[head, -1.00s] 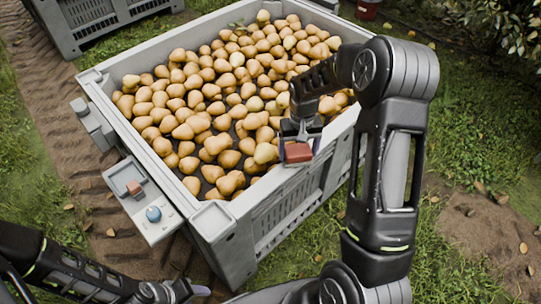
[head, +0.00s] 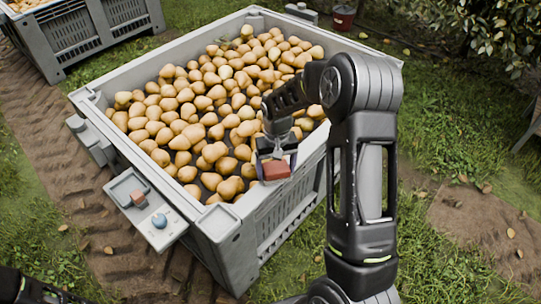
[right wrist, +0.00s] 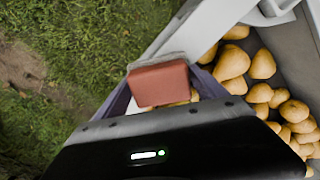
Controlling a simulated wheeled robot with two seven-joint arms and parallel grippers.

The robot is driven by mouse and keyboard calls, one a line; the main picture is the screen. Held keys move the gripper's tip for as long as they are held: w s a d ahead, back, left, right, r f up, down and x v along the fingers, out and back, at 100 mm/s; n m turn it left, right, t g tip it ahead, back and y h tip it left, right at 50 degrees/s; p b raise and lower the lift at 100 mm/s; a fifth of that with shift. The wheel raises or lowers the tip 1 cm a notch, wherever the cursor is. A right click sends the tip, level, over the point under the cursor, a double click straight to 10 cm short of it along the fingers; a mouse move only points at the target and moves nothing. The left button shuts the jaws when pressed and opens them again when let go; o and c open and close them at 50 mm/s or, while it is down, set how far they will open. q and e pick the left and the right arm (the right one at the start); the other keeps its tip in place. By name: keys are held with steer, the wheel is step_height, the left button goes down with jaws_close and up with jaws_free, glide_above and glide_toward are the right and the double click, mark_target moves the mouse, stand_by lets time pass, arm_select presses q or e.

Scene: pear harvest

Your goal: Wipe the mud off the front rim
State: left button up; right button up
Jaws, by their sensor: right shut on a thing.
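The grey bin's front rim (head: 308,154) runs from the near corner up to the right. My right gripper (head: 274,160) is over this rim, shut on a red-brown block like a sponge (head: 277,170). The block also shows in the right wrist view (right wrist: 158,84), between the fingers and at the rim. I cannot tell whether it touches the rim. No mud stands out on the visible rim; the part under the block and gripper is hidden. Of my left arm only a dark piece shows at the lower left of the head view; its gripper is out of view.
Many pears (head: 190,110) fill the bin. A small side tray (head: 150,238) at its left near corner holds a reddish block (head: 138,198) and a blue round thing (head: 159,221). Another bin (head: 85,45) stands back left. A red bucket (head: 343,18) stands behind.

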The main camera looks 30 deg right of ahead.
steer(key=r, duration=0.1)
steer(key=p, duration=0.1)
steer(key=r, duration=0.1)
steer(key=shift+a+r, duration=0.25)
steer(key=shift+r, duration=0.1)
steer(key=shift+d+r+p, duration=0.15)
steer(key=shift+r+p, duration=0.1)
steer(key=shift+p, duration=0.2)
steer(key=shift+s+r+p, duration=0.1)
steer(key=shift+r+p, duration=1.6)
steer(key=shift+r, duration=0.8)
